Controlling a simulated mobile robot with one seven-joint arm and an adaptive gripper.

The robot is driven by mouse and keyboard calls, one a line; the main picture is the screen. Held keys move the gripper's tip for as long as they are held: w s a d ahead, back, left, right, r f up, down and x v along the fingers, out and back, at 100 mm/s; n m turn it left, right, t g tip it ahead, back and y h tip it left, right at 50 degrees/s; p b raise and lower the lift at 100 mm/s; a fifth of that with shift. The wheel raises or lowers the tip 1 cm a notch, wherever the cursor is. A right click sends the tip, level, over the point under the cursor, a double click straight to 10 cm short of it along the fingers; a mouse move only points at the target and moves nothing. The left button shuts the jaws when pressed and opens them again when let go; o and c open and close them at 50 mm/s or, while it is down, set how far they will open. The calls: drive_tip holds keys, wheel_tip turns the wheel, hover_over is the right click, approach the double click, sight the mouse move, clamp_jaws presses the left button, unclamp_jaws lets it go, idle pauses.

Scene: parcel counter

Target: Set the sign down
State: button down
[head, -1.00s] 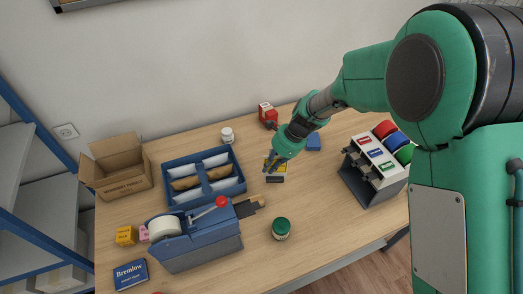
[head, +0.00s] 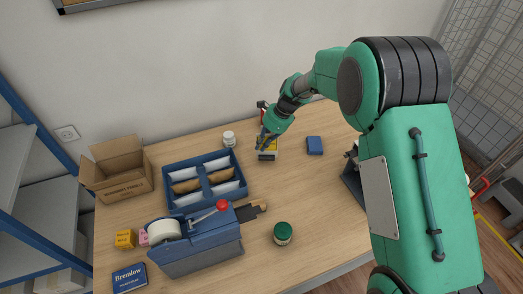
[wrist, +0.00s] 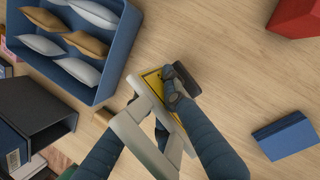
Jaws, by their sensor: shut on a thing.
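The sign (head: 269,152) is a small yellow piece with a pale frame and a dark foot, at the back middle of the table in the head view. In the wrist view its yellow face (wrist: 152,82) shows between my fingers, with the dark foot beyond. My gripper (head: 261,145) is shut on the sign from above; its fingers also show in the wrist view (wrist: 155,92). The fingers and the pale frame hide part of the sign. I cannot tell whether its foot touches the wood.
A blue block (head: 314,146) lies to the right, with clear wood between. A white bottle (head: 229,139) and a blue divided tray (head: 172,200) are left. A red item (head: 262,104) stands behind, partly hidden. A green-lidded jar (head: 283,234) and tape dispenser (head: 200,250) are nearer.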

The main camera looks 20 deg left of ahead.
sight(259, 154)
drive_tip(key=shift+w+a, duration=0.15)
drive_tip(key=shift+w, duration=0.05)
drive_tip(key=shift+f+b, duration=0.35)
drive_tip(key=shift+f, duration=1.4)
drive_tip(key=shift+f, duration=0.1)
drive_tip(key=c, duration=1.8)
unclamp_jaws()
